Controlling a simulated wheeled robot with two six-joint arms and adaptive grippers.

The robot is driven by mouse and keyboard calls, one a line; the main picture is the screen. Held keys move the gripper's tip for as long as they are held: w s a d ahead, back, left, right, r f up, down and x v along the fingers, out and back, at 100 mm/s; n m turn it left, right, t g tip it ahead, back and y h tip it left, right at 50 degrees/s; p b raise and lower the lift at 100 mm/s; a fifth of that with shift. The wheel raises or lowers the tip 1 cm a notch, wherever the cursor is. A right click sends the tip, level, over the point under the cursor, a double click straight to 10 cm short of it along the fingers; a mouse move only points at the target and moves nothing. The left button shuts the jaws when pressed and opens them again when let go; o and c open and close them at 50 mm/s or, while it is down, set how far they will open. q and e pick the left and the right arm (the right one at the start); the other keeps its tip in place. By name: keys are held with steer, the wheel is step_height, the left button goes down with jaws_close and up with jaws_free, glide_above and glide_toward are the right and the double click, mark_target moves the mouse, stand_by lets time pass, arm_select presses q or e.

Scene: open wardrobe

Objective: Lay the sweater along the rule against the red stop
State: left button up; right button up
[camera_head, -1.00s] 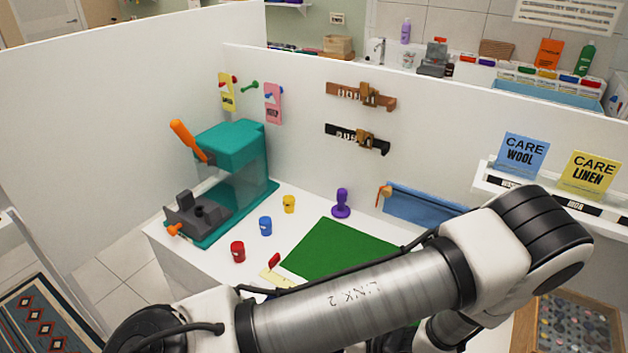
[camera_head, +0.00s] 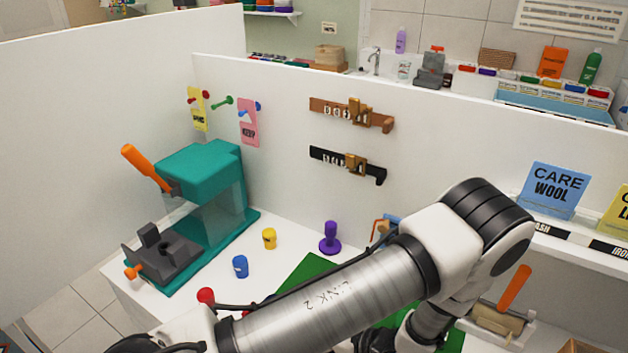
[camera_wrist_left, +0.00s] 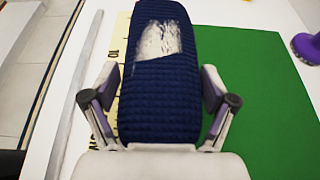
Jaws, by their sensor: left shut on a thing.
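The navy knitted sweater (camera_wrist_left: 160,95), folded long and narrow with a pale patch near its far end, fills the middle of the left wrist view. My left gripper (camera_wrist_left: 158,98) is shut on it, with a finger at each side. The cream rule (camera_wrist_left: 121,50) with dark marks shows along the sweater's left edge, partly covered by it. I cannot tell whether the sweater touches the rule. In the head view my arm hides the sweater and gripper. A small piece of red, likely the red stop (camera_head: 245,313), shows at the arm's edge. My right gripper is not in view.
A green mat (camera_wrist_left: 255,85) lies right of the sweater. A purple stamp (camera_head: 330,240), a blue pot (camera_head: 240,267), a yellow pot (camera_head: 269,239) and a red pot (camera_head: 206,296) stand on the white counter. A teal press (camera_head: 205,185) stands at left.

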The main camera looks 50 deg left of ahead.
arm_select(q)
steer(key=shift+w+d, duration=0.15)
steer(key=shift+d, duration=0.05)
steer(key=shift+a+f, duration=0.1)
steer(key=shift+f, duration=0.2)
steer(key=o, duration=1.1)
steer(key=shift+a+r, duration=0.1)
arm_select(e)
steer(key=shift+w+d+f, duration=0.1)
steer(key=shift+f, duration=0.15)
arm_select(q)
steer(key=shift+r, duration=0.1)
